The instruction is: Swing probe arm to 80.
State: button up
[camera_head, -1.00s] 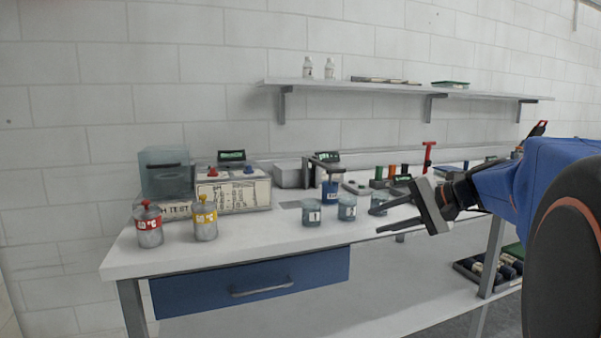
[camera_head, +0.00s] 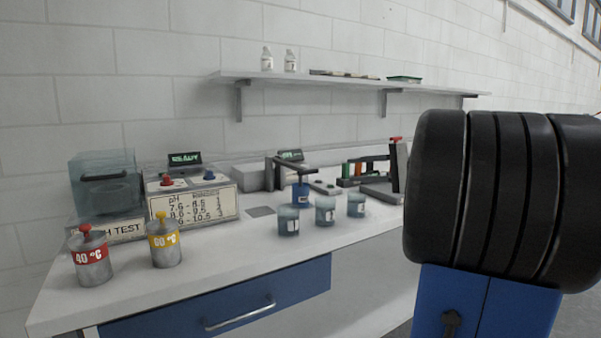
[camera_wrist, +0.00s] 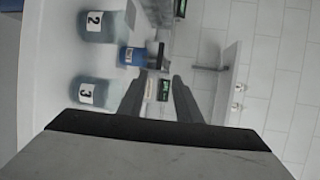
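The probe arm (camera_head: 294,170) is a dark bar on a post on the bench, reaching right over a blue cup (camera_head: 300,194). A green display stands behind it. No angle mark or number 80 is legible near it.
Several numbered beakers (camera_head: 325,211) stand in front of the probe arm. A red 40 °C bottle (camera_head: 92,262), a yellow 60 °C bottle (camera_head: 165,248) and a pH test box (camera_head: 190,205) are at left. A wall shelf (camera_head: 330,80) hangs above.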

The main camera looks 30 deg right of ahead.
aim_at(311, 173)
jog(key=x, duration=1.7)
jog(key=shift+f, duration=0.15)
jog(key=shift+f, duration=0.1)
grip_shut()
